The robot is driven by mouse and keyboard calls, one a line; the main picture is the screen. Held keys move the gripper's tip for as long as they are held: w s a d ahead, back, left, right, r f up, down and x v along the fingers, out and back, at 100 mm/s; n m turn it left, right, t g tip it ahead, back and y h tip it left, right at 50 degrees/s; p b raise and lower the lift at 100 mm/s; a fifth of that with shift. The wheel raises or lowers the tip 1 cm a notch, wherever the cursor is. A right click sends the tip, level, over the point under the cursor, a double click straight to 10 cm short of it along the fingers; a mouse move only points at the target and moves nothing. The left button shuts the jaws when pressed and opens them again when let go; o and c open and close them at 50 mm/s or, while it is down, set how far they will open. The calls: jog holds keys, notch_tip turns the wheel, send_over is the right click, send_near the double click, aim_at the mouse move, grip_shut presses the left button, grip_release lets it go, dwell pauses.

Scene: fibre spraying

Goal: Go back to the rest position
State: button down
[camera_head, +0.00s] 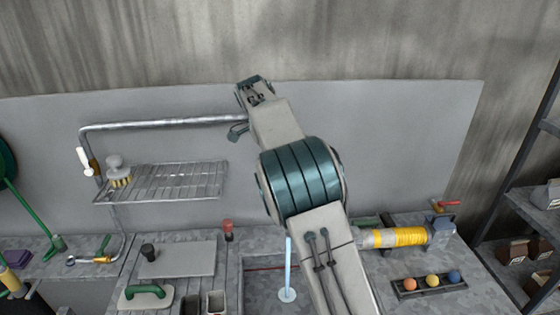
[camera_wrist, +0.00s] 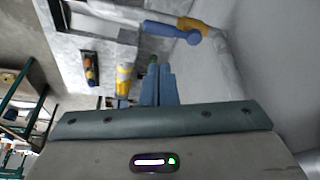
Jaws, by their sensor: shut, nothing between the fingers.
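My arm stretches up and away over the workbench in the head view, its far end high in front of the grey back panel (camera_head: 400,150). My gripper's fingers are not clearly visible there. In the wrist view my gripper (camera_wrist: 158,72) shows as two blue-grey fingers side by side, shut, with nothing between them. The gripper is clear of the bench top.
A wire shelf (camera_head: 190,183) with a brush (camera_head: 118,170) hangs at left under a metal pipe (camera_head: 160,123). Dark shelving (camera_head: 515,205) stands right.

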jog(key=s+d+r+n+y+b, duration=0.1)
jog(key=s+d+n+y+b, duration=0.15)
jog(key=s+d, duration=0.45)
jog(key=s+d+n+y+b, duration=0.1)
jog(key=s+d+n, duration=0.3)
jog(key=s, duration=0.6)
jog(key=s+d+f+n+t+b, duration=0.1)
jog(key=s+f+n, duration=0.2)
jog(key=s, duration=0.7)
jog(key=s+d+f+n+t+b, duration=0.1)
jog(key=s+d+f+n+b, duration=0.1)
jog(key=s+f, duration=0.4)
jog(key=s+n, duration=0.1)
jog(key=s, duration=0.3)
jog(key=shift+s+d+f, duration=0.2)
jog(key=shift+s+f, duration=0.05)
jog(key=shift+f, duration=0.15)
